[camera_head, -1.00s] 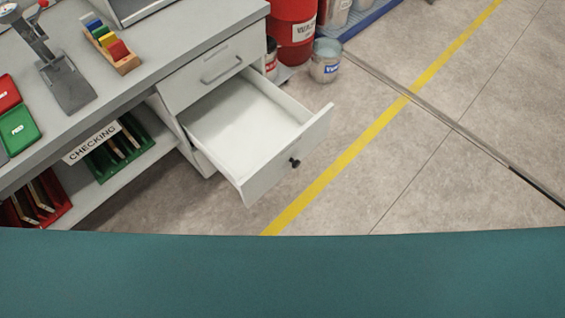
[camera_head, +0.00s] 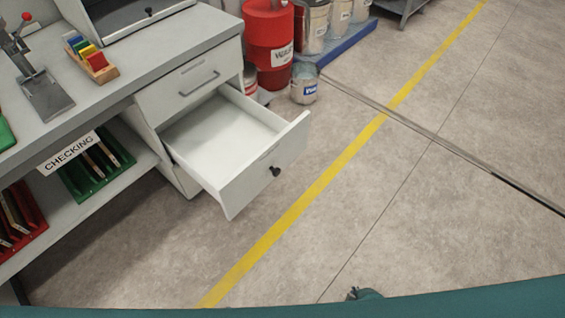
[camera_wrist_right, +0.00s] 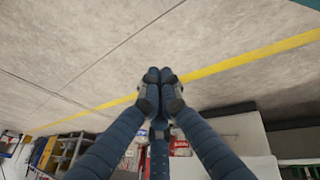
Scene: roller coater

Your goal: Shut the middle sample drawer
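The middle sample drawer (camera_head: 262,178) is pulled far out from the bench's drawer unit, below a closed upper drawer (camera_head: 190,80). A small dark part of my right gripper (camera_head: 365,293) shows at the bottom edge of the head view, well apart from the drawer, over the floor. In the right wrist view, the blue fingers of the right gripper (camera_wrist_right: 159,76) meet at their tips with nothing visible between them. My left gripper is not in view.
The grey bench (camera_head: 130,75) holds a sample rack (camera_head: 92,58) and a stand. A red drum (camera_head: 268,45) and an open paint can (camera_head: 304,83) stand behind the drawer. The floor (camera_head: 390,210) in front and to the right is clear, with a yellow line.

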